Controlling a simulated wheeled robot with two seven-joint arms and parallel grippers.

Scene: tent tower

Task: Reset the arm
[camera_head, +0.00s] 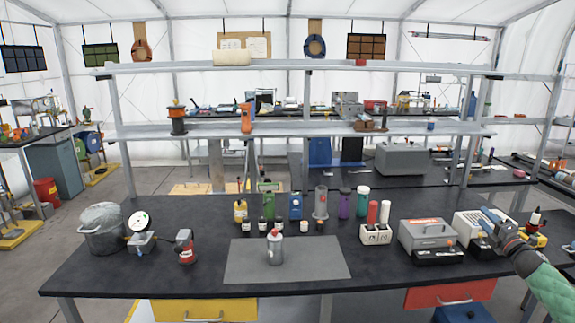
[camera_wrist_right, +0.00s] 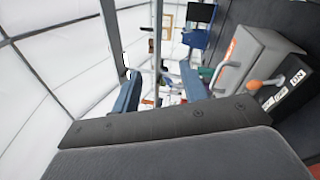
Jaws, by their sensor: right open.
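My right arm (camera_head: 545,277), with a green sleeve, comes in from the right edge in the head view. The wrist camera is rolled, so the scene appears tilted. My left arm and gripper are not in view.
A grey case (camera_head: 427,235) stands left of my gripper and also shows in the wrist view (camera_wrist_right: 258,58). Several bottles line the back. A metal bin (camera_head: 101,232) is at left.

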